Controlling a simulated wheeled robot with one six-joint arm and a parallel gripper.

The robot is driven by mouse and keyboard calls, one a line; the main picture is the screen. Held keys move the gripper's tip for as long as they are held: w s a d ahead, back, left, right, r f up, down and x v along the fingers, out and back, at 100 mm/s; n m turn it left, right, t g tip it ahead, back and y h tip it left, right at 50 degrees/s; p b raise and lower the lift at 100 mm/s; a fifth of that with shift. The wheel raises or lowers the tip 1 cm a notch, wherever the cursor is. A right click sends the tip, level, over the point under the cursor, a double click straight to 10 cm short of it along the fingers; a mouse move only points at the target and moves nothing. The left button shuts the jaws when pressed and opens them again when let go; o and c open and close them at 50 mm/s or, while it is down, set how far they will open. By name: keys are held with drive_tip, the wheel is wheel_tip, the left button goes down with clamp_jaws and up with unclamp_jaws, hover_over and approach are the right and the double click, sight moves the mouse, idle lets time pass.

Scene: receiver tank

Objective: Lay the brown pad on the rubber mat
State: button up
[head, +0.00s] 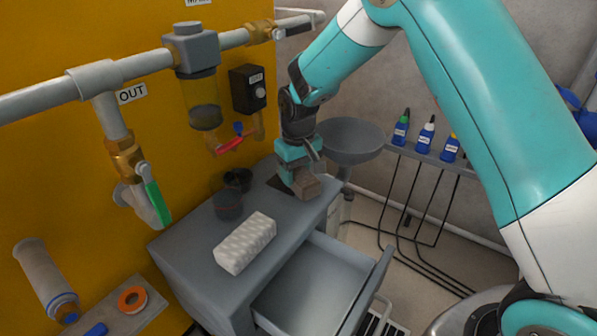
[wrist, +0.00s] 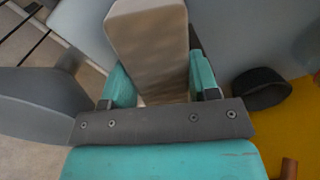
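The brown pad (head: 307,187) is a small block at the far end of the grey cabinet top. My gripper (head: 298,178) points down over it, with its fingers on either side. In the wrist view the pad (wrist: 150,40) sits between the two teal fingers of my gripper (wrist: 162,80), which look closed on its sides. A dark flat patch, seemingly the rubber mat (head: 279,183), shows beside the gripper and is mostly hidden by gripper and pad. I cannot tell whether the pad touches the mat or hangs just above it.
A white ribbed block (head: 246,243), a dark see-through cup (head: 228,204) and a black round cup (head: 238,179) stand on the cabinet (head: 190,262). Its drawer (head: 312,283) is open. A grey basin (head: 352,141) is behind. Pipes and valves line the yellow wall.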

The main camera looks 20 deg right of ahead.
sight(299, 171)
drive_tip(key=o, duration=0.4)
wheel_tip(299, 171, up, 8)
drive_tip(key=p, duration=0.2)
drive_tip(key=shift+f+p, duration=0.2)
drive_tip(key=shift+p, duration=0.15)
drive_tip(key=s+a+r+n+y, duration=0.2)
drive_tip(key=s+a+r, duration=0.1)
drive_tip(key=s+r, duration=0.9)
drive_tip(key=s, duration=0.6)
drive_tip(key=s+a+n+y, duration=0.1)
drive_tip(key=s, duration=0.5)
drive_tip(key=s+r+n+y, duration=0.1)
drive_tip(key=s, duration=0.6)
drive_tip(key=shift+a, duration=0.3)
